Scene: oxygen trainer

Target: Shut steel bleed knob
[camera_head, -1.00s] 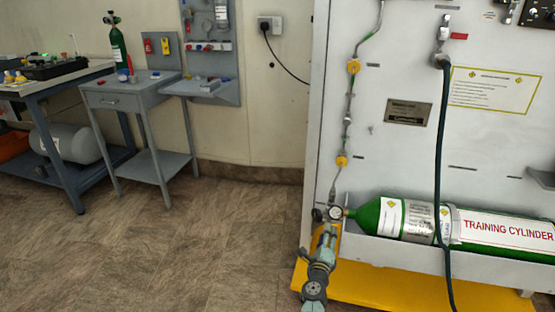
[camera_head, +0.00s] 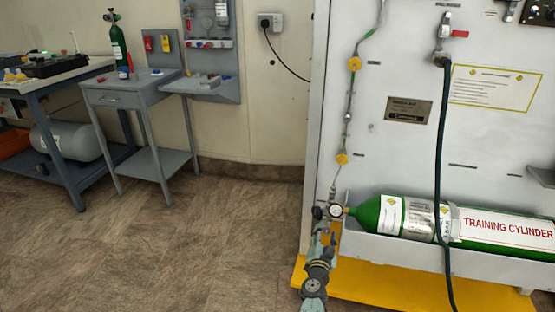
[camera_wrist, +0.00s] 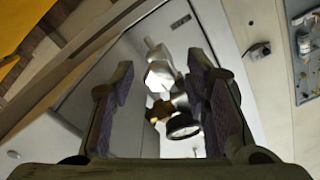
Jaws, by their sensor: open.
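The green training cylinder (camera_head: 480,225) lies in a tray at the panel's foot. A round gauge (camera_head: 335,209) and small metal fittings sit at its left end. My gripper (camera_head: 324,227) is just below these fittings, and its fingers are hard to make out in the head view. In the wrist view my gripper (camera_wrist: 162,85) is open. A pale steel faceted piece (camera_wrist: 160,74), which may be the bleed knob, shows between the fingers, apparently beyond the tips. The gauge (camera_wrist: 183,125) shows below it. I cannot tell whether any finger touches the fittings.
The white panel (camera_head: 400,160) rises behind the fittings, with a thin pipe and yellow fittings (camera_head: 354,64). A black hose (camera_head: 438,150) hangs in front of the cylinder. A yellow base (camera_head: 400,285) juts out below. The floor (camera_head: 210,250) to the left is clear.

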